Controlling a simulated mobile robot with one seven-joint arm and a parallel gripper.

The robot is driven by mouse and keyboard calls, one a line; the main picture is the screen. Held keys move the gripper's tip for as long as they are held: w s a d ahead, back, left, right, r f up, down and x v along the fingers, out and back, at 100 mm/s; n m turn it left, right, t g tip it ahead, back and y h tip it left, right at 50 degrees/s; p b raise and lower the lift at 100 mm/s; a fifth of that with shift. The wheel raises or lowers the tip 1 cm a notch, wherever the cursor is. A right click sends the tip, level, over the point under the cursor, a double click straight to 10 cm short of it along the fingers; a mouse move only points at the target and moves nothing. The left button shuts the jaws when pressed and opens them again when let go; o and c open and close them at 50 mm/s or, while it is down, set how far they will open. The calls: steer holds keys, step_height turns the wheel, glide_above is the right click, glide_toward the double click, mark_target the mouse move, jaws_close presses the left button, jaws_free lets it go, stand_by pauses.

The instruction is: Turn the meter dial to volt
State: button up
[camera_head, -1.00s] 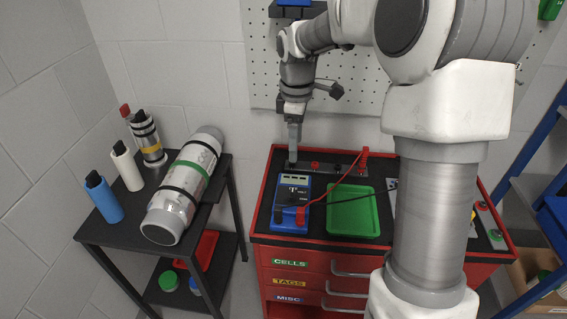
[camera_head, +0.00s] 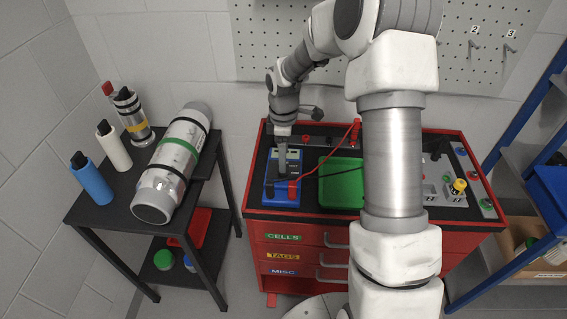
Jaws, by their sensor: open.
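The blue meter (camera_head: 283,192) lies on top of the red drawer cabinet, left of the green tray. Its dial is around the middle of its face, and the end of my gripper hides most of it. My gripper (camera_head: 282,170) points down over the upper part of the meter. It holds nothing that I can see. I cannot tell whether the fingers touch the dial. A red lead (camera_head: 325,165) and a dark lead run from the meter's lower end to the right.
The green tray (camera_head: 341,195) lies right of the meter. The red cabinet (camera_head: 262,222) has a raised rim. A black side table (camera_head: 97,217) on the left holds a large grey cylinder (camera_head: 172,168) and several bottles. A blue rack (camera_head: 500,150) stands at the right.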

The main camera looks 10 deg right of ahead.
steer(key=shift+f, duration=1.75)
jaws_close()
